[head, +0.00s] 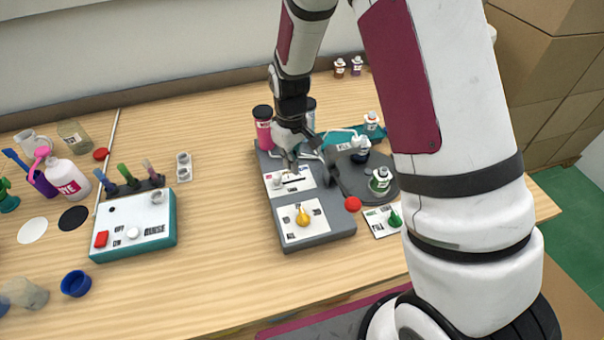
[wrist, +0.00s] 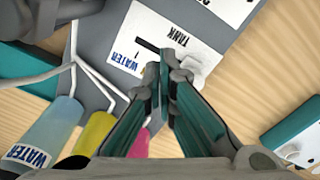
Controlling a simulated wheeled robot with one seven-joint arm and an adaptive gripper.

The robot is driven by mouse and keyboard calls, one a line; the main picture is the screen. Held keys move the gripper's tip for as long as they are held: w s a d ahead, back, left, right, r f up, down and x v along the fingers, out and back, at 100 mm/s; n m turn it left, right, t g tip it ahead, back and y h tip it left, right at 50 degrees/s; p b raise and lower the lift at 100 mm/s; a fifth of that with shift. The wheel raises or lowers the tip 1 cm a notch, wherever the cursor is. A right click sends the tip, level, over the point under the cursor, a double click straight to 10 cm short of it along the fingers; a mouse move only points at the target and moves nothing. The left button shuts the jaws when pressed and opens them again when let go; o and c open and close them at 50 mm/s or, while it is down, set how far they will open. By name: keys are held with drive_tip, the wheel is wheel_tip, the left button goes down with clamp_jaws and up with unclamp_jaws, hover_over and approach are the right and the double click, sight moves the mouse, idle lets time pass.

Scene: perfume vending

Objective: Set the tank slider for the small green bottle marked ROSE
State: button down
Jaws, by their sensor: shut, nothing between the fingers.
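The tank slider panel (head: 289,180) is a white plate with a dark slot on the grey machine. A white slider knob (head: 277,181) sits toward the slot's left end. In the wrist view the slot (wrist: 146,46) lies beside the words TANK and WATER, and the white knob (wrist: 203,62) is partly hidden by a fingertip. My gripper (head: 290,168) is shut and empty, low over the panel; its tips (wrist: 166,62) are close to the knob, contact unclear. A small green bottle (head: 380,182) stands on the dark round plate; its label is too small to read.
Pink (wrist: 143,138), yellow (wrist: 97,133) and light blue WATER (wrist: 48,135) tanks stand beside the panel. A yellow knob (head: 303,218), a red button (head: 353,204) and a green knob (head: 395,217) are nearby.

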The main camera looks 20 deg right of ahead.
wheel_tip(320, 180, up, 6)
drive_tip(key=p, duration=0.1)
drive_tip(key=shift+r+p, duration=0.2)
drive_tip(key=shift+p, duration=0.2)
idle(0.6)
drive_tip(key=s+d+r+m+t, duration=0.15)
drive_tip(key=s+r, duration=0.25)
drive_tip(key=r, duration=0.5)
drive_tip(key=s+d+r+m+t, duration=0.1)
drive_tip(key=s+d+r, duration=0.1)
drive_tip(key=s+r, duration=0.5)
drive_tip(key=s+d+r+m+t, duration=0.2)
drive_tip(key=s+r+m+t, duration=0.1)
drive_tip(key=s+r, duration=0.7)
drive_tip(key=s, duration=0.4)
drive_tip(key=shift+s+r, duration=0.25)
drive_tip(key=shift+m, duration=0.25)
